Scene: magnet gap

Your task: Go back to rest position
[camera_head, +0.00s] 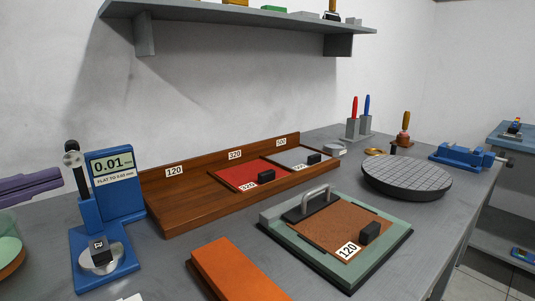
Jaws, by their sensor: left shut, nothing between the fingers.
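My left gripper (58,177), purple-grey, comes in at the left edge, shut and empty. Its fingertips are a little left of the blue gauge stand (88,235), apparently apart from it. The stand's display (113,163) reads 0.01. A small dark block (98,249) sits on the stand's round metal plate. My right gripper is not in view.
A wooden rack (190,205) holds red (240,174) and grey (290,155) sheets. A green-framed board (385,245) with brown sheet, an orange block (235,272), a round gridded plate (408,175) and a blue vise (462,154) share the bench. A shelf (240,17) hangs above.

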